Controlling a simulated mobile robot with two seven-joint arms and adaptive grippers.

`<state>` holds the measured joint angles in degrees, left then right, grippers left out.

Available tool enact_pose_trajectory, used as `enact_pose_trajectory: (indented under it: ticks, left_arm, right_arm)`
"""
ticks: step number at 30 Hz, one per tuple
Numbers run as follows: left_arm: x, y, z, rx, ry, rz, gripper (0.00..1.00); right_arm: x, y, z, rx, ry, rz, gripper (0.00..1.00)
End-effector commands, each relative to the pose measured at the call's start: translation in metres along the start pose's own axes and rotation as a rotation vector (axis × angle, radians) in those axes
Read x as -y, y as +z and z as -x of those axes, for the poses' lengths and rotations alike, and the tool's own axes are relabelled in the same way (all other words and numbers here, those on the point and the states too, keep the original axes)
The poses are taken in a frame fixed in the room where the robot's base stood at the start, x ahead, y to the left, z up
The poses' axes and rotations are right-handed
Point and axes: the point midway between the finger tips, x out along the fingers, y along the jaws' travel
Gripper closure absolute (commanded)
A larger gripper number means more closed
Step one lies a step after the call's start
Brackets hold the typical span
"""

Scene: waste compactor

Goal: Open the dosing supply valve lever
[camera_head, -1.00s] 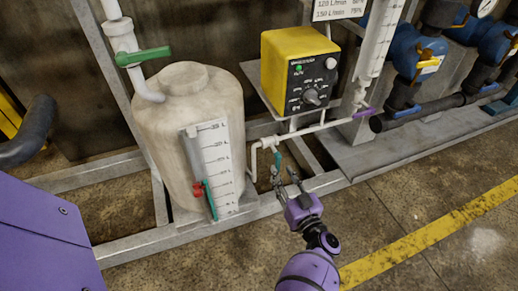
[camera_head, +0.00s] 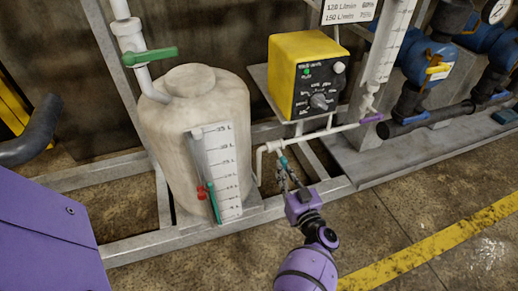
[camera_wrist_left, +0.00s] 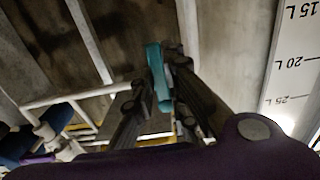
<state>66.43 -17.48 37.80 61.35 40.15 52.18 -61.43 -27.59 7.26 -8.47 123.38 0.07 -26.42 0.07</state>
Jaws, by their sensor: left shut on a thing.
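A small teal valve lever (camera_head: 283,161) hangs on the white dosing pipe right of the tank in the head view. It also shows in the left wrist view (camera_wrist_left: 155,70), between my dark fingers. My left gripper (camera_head: 286,176) reaches up to it from below and is shut on its lower part, which the fingers partly hide in the head view. A green lever (camera_head: 149,56) lies about level on the pipe above the tank. A purple lever (camera_head: 371,118) sits farther right on the dosing pipe. My right gripper is not in view.
The cream tank (camera_head: 190,120) with its level scale (camera_head: 222,165) stands just left of my gripper. A yellow dosing pump (camera_head: 300,70) sits above and behind it. A grey steel frame (camera_head: 330,188) runs behind the gripper. The floor at right is clear.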

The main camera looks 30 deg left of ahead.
Motion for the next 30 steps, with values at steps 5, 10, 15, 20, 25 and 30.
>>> enact_pose_trajectory:
  ticks: [5, 10, 15, 20, 25, 30]
  left_arm:
    - [-0.002, -0.002, 0.000, -0.002, 0.001, 0.005, 1.00]
    - [-0.004, -0.002, 0.000, -0.001, 0.001, 0.035, 1.00]
    - [-0.007, -0.002, 0.000, -0.001, 0.001, 0.118, 1.00]
    - [-0.012, -0.002, 0.000, -0.001, 0.002, 0.233, 1.00]
    - [-0.016, -0.003, 0.000, 0.000, 0.001, 0.363, 1.00]
    - [-0.020, -0.005, 0.001, 0.000, 0.001, 0.475, 1.00]
  right_arm:
    - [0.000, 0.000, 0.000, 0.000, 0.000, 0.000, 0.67]
    - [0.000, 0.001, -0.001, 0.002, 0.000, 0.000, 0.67]
    - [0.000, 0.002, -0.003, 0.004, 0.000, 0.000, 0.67]
    - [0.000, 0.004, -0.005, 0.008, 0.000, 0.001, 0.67]
    - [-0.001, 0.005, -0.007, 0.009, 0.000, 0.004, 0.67]
    - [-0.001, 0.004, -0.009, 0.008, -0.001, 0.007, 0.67]
